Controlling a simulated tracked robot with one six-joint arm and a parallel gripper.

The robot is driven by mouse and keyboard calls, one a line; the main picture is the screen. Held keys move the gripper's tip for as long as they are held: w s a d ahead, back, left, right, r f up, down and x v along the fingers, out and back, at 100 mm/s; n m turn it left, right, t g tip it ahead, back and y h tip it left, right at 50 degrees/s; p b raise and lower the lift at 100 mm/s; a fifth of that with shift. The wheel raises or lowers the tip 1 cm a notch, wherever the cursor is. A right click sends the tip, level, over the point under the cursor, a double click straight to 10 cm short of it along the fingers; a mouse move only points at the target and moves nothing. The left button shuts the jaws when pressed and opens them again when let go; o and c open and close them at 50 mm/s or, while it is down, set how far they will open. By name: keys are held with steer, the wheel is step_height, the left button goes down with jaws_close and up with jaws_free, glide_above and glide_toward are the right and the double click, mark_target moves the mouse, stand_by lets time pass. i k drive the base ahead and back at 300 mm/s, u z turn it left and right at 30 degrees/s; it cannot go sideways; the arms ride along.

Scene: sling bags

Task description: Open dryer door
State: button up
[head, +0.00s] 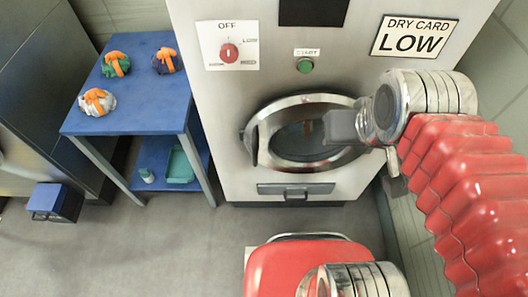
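The dryer (220,110) is a tall grey metal machine in the middle of the head view. Its round door (268,118) has a chrome ring and dark glass and looks shut. A dark handle (252,146) sits at the ring's left edge. My gripper (337,126) is a grey end piece in front of the door's right part, and it hides part of the ring. It is apart from the handle. Its fingers cannot be made out, so I cannot tell whether it is open or shut.
A blue table (130,118) on the left holds three orange-strapped bundles (97,102). Its lower shelf has a teal tray (180,167) and a small bottle (147,175). A blue box (55,202) stands on the floor. A pull handle (296,190) is below the door.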

mark_target(282, 111)
steer(key=z, duration=0.05)
steer(key=k, duration=1.55)
steer(key=u, duration=1.2)
steer(key=i, duration=1)
